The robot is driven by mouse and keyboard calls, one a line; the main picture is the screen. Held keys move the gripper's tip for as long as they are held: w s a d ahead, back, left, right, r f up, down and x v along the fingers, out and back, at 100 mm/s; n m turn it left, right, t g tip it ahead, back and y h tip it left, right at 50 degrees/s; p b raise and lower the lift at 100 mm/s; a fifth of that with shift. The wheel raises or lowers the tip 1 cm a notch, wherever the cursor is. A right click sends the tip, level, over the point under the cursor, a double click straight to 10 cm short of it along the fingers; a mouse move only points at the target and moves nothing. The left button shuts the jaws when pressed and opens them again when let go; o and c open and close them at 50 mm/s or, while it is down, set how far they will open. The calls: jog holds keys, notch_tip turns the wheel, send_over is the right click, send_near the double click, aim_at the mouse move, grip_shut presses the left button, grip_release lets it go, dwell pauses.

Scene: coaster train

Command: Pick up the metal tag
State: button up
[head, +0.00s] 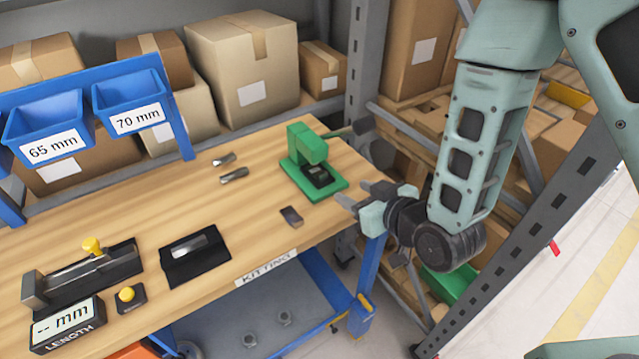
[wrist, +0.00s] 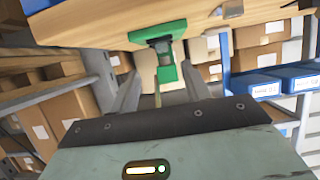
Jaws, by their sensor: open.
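A small flat dark-grey metal piece (head: 291,215), which looks like the metal tag, lies on the wooden bench near its front edge in the head view. My gripper (head: 354,196) is open and empty, off the bench's right end, to the right of that piece and apart from it. The green press (head: 310,148) stands between them and farther back, with a dark block on its base. In the wrist view my open fingers (wrist: 160,82) point toward the green press (wrist: 165,45). I cannot make out the tag for certain in the wrist view.
Two shiny metal pieces (head: 234,175) lie farther back on the bench (head: 150,215). A black tray (head: 205,262) holds another metal strip. The length gauge (head: 85,275) and a yellow-topped button (head: 127,295) are at left. Blue bins (head: 128,90) stand behind; a grey rack post (head: 520,220) is at right.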

aim_at(324, 177)
jog(key=p+x, duration=0.1)
jog(key=x, duration=0.3)
jog(key=shift+w, duration=0.15)
jog(key=shift+r+p+x, duration=0.1)
jog(key=shift+p+x, duration=0.55)
jog(key=shift+x, duration=0.7)
jog(key=shift+r+p+x, duration=0.15)
jog(key=shift+p+x, duration=0.45)
jog(key=shift+x, duration=0.75)
jog(key=shift+a, duration=0.15)
grip_shut()
